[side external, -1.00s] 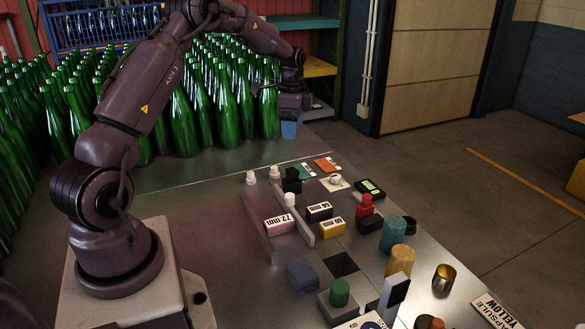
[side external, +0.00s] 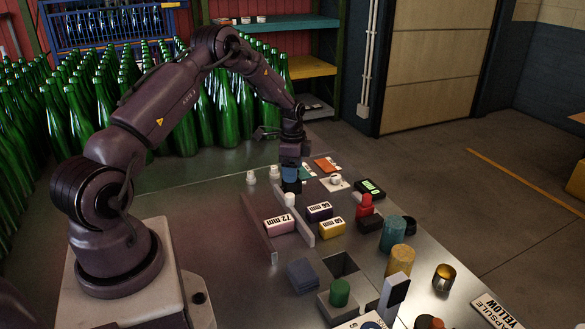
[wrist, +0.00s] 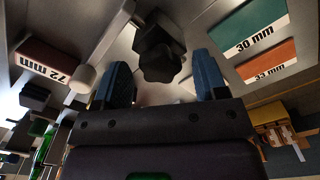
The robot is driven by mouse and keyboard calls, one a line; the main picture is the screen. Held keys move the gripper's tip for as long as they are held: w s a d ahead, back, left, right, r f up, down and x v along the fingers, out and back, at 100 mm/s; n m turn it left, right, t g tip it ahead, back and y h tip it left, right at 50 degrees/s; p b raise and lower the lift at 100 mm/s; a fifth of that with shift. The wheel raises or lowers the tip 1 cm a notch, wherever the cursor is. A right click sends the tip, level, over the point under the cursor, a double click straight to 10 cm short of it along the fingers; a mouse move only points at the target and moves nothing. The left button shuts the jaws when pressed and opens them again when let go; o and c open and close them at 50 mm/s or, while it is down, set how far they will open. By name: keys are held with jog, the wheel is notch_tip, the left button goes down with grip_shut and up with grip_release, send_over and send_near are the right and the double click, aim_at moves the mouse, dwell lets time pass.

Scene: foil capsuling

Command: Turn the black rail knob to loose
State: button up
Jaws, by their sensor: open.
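The black rail knob (wrist: 160,62) shows in the wrist view as a dark lobed knob on a black block, ahead of my gripper and between the lines of its two fingers. My gripper (wrist: 162,78) has its blue fingers spread apart, with nothing held between them. In the side view my gripper (side external: 291,178) points down over the knob's spot and hides most of the knob. I cannot tell there how much height separates them. Which way the knob is set cannot be read.
A white knob (side external: 290,199) stands just in front, by the grey rails (side external: 258,230). Teal (wrist: 255,30) and orange (wrist: 268,63) cards lie to the right. Green bottles (side external: 235,110) crowd behind.

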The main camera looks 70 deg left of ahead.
jog(key=c, duration=0.9)
jog(key=shift+n, duration=0.3)
jog(key=n, duration=0.9)
jog(key=shift+a, duration=0.1)
jog(key=n, duration=0.4)
jog(key=shift+r, duration=0.1)
jog(key=shift+n, duration=2.1)
